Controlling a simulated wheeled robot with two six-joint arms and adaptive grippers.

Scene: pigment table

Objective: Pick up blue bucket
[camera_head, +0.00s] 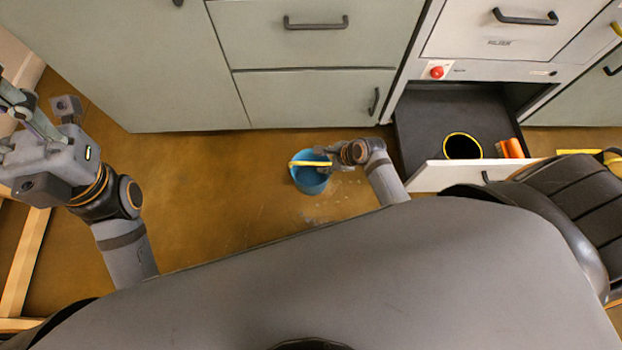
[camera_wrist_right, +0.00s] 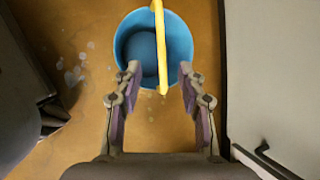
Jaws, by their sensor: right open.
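The blue bucket (camera_head: 309,182) stands on the brown floor in front of the cabinets, with a yellow handle (camera_head: 309,163) across its top. In the right wrist view the bucket (camera_wrist_right: 130,45) is at the top middle. Its yellow handle (camera_wrist_right: 160,45) runs toward me, its near end between the fingertips. My right gripper (camera_head: 330,157) is at the bucket's right side; in the wrist view the right gripper (camera_wrist_right: 158,78) is open, fingers apart on either side of the handle end, not closed on it. My left gripper (camera_head: 18,100) is at the far left, away from the bucket; its jaws are unclear.
Grey-green cabinets (camera_head: 310,100) stand behind the bucket. To the right, a pulled-out drawer (camera_head: 425,130) holds a black, yellow-rimmed container (camera_head: 462,146) and an orange item (camera_head: 512,148). A wooden frame (camera_head: 22,265) is at the left. The floor left of the bucket is clear.

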